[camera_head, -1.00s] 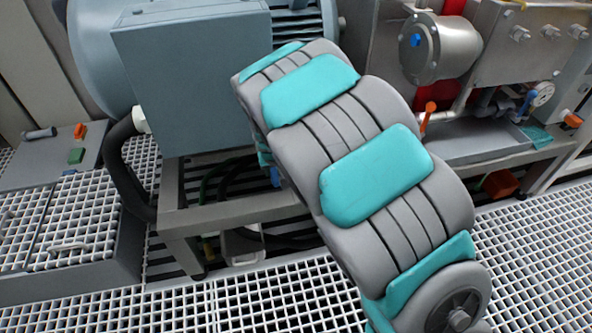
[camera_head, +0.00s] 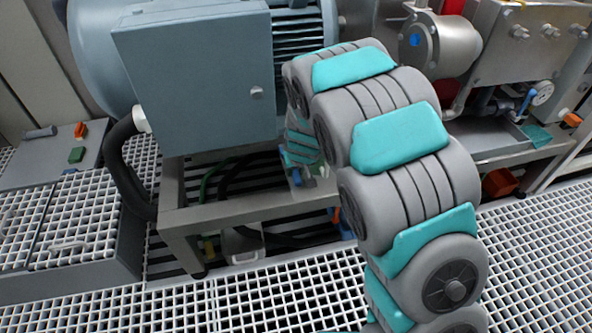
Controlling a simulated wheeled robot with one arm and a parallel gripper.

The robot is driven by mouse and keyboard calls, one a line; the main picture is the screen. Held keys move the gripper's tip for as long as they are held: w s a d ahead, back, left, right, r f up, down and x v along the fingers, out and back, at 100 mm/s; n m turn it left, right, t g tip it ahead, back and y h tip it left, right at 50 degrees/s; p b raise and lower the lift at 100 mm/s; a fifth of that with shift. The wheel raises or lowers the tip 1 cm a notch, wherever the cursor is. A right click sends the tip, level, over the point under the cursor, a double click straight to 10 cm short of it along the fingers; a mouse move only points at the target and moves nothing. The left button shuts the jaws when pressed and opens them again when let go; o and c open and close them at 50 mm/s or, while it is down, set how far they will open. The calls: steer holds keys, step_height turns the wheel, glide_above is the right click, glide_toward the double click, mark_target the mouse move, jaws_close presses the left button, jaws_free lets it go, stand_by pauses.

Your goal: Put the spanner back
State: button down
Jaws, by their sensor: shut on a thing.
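My arm rises from the lower right, bends over and hangs down in front of the pump frame. My gripper (camera_head: 303,183) is at its far end, small and partly hidden behind the thicker arm links. It points down beside the frame's upper rail, below the grey-blue box. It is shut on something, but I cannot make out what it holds. I cannot pick out a spanner anywhere in view.
A large motor with a grey-blue box (camera_head: 200,90) stands on a steel frame (camera_head: 240,207). A grey bench (camera_head: 45,165) at left bears small coloured items. A metal tray (camera_head: 500,141) lies at right. White grating (camera_head: 270,295) covers the floor.

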steer(key=shift+f, duration=0.15)
steer(key=c, duration=0.9)
jaws_free()
steer(key=v, duration=1.1)
steer(key=s+d+r+m+g, duration=0.1)
steer(key=s+d, duration=0.4)
steer(key=s, duration=0.7)
steer(key=s+d+r+m+g+h, duration=0.1)
steer(key=s+d+r+g, duration=0.2)
steer(key=s, duration=0.9)
steer(key=s+d+r+m+g, duration=0.1)
steer(key=s+d+r, duration=0.4)
steer(key=s, duration=0.8)
steer(key=shift+d+g, duration=0.7)
steer(key=shift+d, duration=0.85)
steer(key=shift+w+r, duration=0.1)
steer(key=shift+r, duration=0.05)
